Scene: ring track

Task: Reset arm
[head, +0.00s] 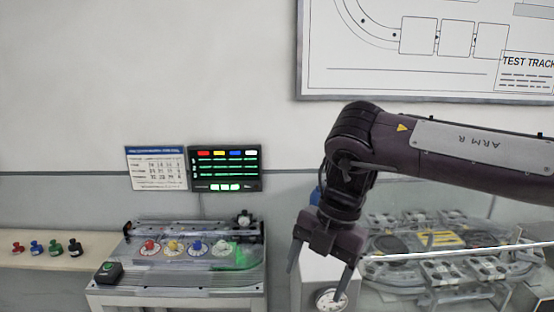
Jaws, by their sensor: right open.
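My right arm comes in from the right edge, and its gripper (318,279) hangs pointing down with its two fingers spread apart. Nothing is between the fingers. It hangs in front of a white cabinet with a round gauge (330,299), right of the grey console and left of the ring track. My left arm and gripper are not in view.
A grey console (180,279) holds red, yellow, blue and whitish knobs on discs, with a green glow at right. A black box with a green button (108,272) sits at its left. Several coloured pegs (55,248) stand on a ledge. The ring track (450,270) is lower right.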

